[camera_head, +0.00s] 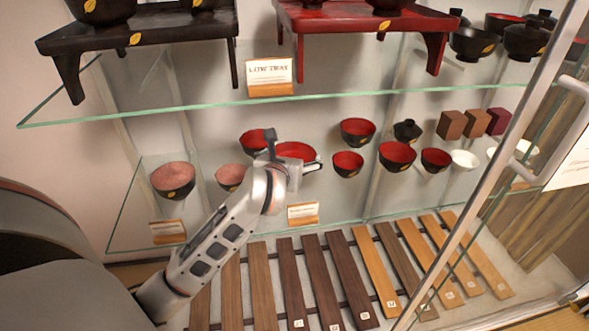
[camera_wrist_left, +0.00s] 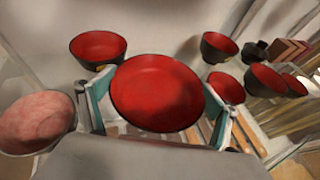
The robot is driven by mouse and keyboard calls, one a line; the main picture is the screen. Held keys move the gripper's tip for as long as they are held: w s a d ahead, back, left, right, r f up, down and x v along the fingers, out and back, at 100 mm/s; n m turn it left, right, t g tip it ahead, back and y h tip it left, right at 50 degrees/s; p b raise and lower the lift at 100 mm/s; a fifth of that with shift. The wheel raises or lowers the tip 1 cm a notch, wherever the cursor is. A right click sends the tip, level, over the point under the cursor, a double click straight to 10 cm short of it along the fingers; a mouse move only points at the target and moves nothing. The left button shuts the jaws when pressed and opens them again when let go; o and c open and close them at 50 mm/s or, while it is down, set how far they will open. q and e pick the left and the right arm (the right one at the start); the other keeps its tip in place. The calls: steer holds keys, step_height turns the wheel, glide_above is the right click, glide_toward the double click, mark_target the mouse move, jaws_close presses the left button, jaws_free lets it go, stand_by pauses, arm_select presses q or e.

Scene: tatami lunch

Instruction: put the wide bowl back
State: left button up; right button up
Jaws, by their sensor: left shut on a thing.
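The wide bowl (camera_head: 297,151) has a red inside and sits between the fingers of my left gripper (camera_head: 291,158), above or on the lower glass shelf. In the left wrist view the wide bowl (camera_wrist_left: 157,92) fills the middle, with a teal-edged finger of my left gripper (camera_wrist_left: 158,118) on each side. The gripper is shut on it, and the bowl looks roughly level. Its underside is hidden, so I cannot tell whether it touches the shelf. My right gripper is not in view.
A red-lined bowl (camera_head: 254,141) stands close behind on the left, a pinkish bowl (camera_head: 231,177) to the left. Another red-lined bowl (camera_head: 347,163) is to the right. A small sign (camera_head: 303,213) stands at the shelf's front edge. The upper glass shelf (camera_head: 330,107) passes above.

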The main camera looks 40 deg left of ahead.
arm_select(q)
step_height(320, 180, down, 4)
steer(key=shift+b, duration=0.45)
steer(key=shift+r, duration=0.3)
steer(key=shift+f, duration=0.25)
steer(key=o, duration=1.1)
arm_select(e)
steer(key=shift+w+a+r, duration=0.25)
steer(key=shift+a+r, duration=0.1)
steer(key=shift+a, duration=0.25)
arm_select(q)
steer(key=shift+r, duration=0.1)
